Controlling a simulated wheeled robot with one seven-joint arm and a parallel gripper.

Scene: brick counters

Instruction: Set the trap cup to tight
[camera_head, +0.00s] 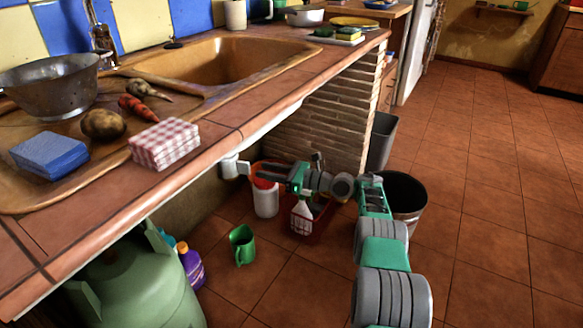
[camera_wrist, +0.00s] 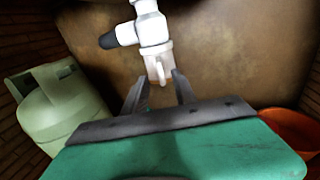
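The trap cup (camera_wrist: 157,66) is a pale cup with a small tab at the bottom of the white drain trap (camera_wrist: 150,30) in the wrist view. My gripper (camera_wrist: 160,82) is open, its two dark fingers pointing at the cup with one tip to each side of its lower part. I cannot tell whether either finger touches it. In the head view, the white trap (camera_head: 230,167) shows just under the counter edge, and my gripper (camera_head: 266,172) reaches toward it from the right. The cup's thread and how tight it sits cannot be made out.
A green gas cylinder (camera_wrist: 52,105) stands left of the trap, and an orange bucket (camera_wrist: 293,130) stands to the right. The counter (camera_head: 215,150) overhangs the space.

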